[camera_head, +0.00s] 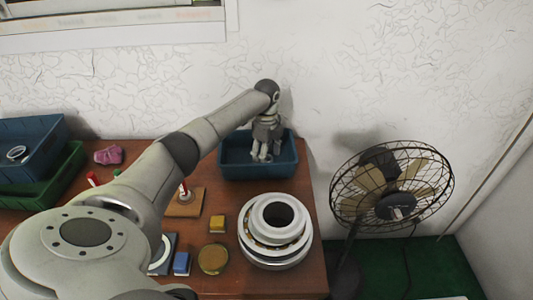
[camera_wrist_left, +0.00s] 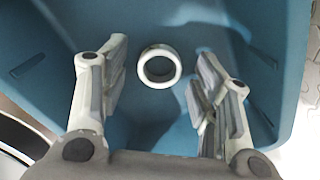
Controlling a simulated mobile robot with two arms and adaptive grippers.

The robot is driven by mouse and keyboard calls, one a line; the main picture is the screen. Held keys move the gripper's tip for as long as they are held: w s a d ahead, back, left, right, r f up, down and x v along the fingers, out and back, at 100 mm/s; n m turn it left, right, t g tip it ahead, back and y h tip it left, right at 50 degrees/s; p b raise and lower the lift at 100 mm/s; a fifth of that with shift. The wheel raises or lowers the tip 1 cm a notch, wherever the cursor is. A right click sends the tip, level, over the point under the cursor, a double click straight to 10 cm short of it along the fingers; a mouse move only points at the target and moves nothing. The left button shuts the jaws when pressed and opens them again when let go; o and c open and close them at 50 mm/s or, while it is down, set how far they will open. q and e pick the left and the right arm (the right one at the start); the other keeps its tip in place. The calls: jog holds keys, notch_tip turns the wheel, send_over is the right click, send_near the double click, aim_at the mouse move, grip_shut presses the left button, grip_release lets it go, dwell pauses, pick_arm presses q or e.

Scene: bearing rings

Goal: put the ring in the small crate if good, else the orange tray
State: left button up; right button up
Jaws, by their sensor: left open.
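A small white ring (camera_wrist_left: 160,84) lies on the floor of a blue crate (camera_wrist_left: 60,20) in the left wrist view. The same blue crate (camera_head: 228,172) stands at the back of the table in the head view. My left gripper (camera_head: 262,157) points down into it. In the left wrist view, my left gripper (camera_wrist_left: 162,66) is open, with its fingers apart on either side of the ring and nothing held. The ring's surface is too small to judge. In the head view the ring is not distinguishable. I make out no orange tray. My right gripper is not in view.
At the left, a blue bin (camera_head: 45,133) with a pale ring (camera_head: 16,153) overlaps a green crate (camera_head: 66,170). A large bearing (camera_head: 268,242) stands front right. A yellow block (camera_head: 217,224), a blue block (camera_head: 181,263) and a brass disc (camera_head: 213,259) lie nearby. A fan (camera_head: 392,185) stands right of the table.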

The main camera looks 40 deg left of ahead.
pick_arm(q)
notch_tip(320, 180, up, 12)
jog(key=shift+r, duration=0.2)
dwell(0.7)
